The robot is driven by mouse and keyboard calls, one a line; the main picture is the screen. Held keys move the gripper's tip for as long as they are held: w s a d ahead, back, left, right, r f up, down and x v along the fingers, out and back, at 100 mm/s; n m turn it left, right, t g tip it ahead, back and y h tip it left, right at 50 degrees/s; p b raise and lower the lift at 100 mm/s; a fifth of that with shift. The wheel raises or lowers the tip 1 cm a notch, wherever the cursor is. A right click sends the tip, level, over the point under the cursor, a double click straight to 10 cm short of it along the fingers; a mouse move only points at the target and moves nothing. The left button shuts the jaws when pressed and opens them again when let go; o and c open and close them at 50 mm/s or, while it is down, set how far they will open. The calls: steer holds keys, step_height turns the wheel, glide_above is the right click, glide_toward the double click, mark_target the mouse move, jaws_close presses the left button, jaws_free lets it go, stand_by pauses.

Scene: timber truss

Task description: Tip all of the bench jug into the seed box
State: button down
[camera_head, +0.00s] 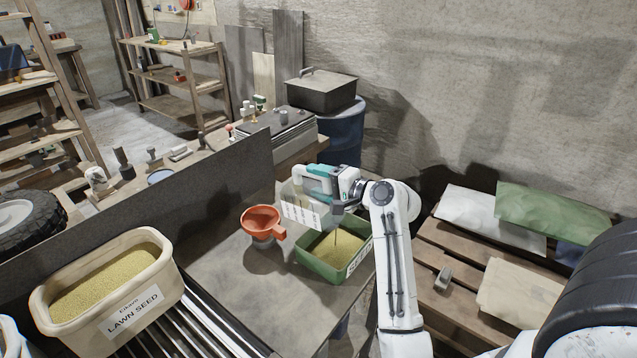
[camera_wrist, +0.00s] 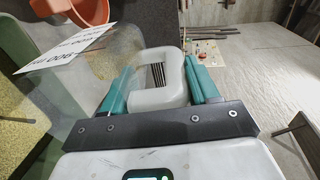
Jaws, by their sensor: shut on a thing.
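The bench jug (camera_head: 299,213) is clear plastic with a white label. It hangs in the air above the back left part of the seed box. My gripper (camera_head: 319,178) is shut on its pale handle; the wrist view shows the teal fingers (camera_wrist: 160,82) on either side of this handle (camera_wrist: 158,97). The jug's clear wall (camera_wrist: 70,85) looks tilted, and I cannot make out any contents in it. The green seed box (camera_head: 310,265) stands on the bench with yellowish seed inside. A thin dark line shows above the seed; I cannot tell what it is.
An orange-red funnel (camera_head: 262,220) stands on the bench just left of the seed box. A cream tub of lawn seed (camera_head: 130,310) sits at front left, beside a dark upright panel (camera_head: 160,215). Bags (camera_head: 480,220) lie on a slatted wooden top at right.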

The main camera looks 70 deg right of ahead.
steer(key=shift+s+a+f+t+b, duration=0.15)
steer(key=shift+s+f+t+b, duration=0.35)
steer(key=shift+b, duration=0.85)
steer(key=shift+r, duration=0.2)
steer(key=shift+w+r+p, duration=0.25)
steer(key=shift+r+p, duration=0.15)
steer(key=shift+p, duration=0.85)
steer(key=g+p, duration=0.1)
steer(key=p, duration=0.1)
steer(key=w+r+g+p, duration=0.1)
steer(key=p, duration=0.2)
steer(key=shift+w+d, duration=0.25)
steer(key=shift+w+p, duration=0.15)
steer(key=shift+p, duration=0.35)
